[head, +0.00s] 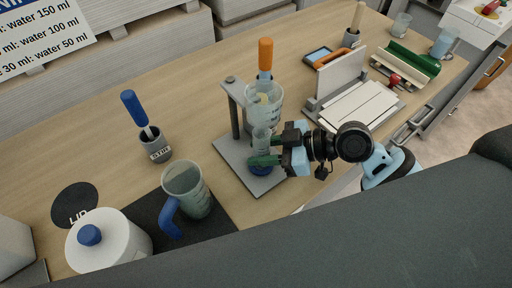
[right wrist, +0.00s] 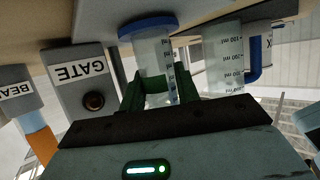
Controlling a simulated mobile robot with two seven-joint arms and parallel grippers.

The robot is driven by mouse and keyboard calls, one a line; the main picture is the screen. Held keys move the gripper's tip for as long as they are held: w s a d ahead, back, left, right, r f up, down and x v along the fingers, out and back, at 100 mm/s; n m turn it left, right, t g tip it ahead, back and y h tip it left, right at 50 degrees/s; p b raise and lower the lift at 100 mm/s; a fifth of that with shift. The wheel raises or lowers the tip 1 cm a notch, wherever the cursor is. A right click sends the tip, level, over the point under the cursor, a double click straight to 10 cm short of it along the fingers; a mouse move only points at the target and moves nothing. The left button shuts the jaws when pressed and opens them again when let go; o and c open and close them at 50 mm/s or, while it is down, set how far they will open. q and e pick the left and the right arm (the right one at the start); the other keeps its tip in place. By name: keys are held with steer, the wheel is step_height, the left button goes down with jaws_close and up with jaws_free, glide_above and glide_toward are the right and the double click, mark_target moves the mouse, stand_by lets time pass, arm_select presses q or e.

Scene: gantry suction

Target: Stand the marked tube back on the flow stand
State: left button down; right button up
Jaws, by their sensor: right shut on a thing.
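The marked tube (head: 261,140) is a clear cylinder with a blue foot. My right gripper (head: 265,148) is shut around the tube from the right with green fingers. In the right wrist view the tube (right wrist: 153,50) sits between the fingers, its blue foot uppermost in that inverted picture. I cannot tell whether the foot touches the plate. The left gripper is not in view.
A measuring jug (head: 190,192) with a blue handle stands on a black mat at front left. A white canister (head: 108,243) and the STIR pot (head: 156,145) are left of it. A white panelled rack (head: 356,105) is at right.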

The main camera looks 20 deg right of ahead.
steer(key=shift+a+f, duration=0.1)
steer(key=shift+f, duration=0.1)
steer(key=shift+r, duration=0.15)
steer(key=shift+d+f, duration=0.2)
steer(key=shift+f, duration=0.05)
steer(key=o, duration=1)
steer(key=shift+a+r, duration=0.1)
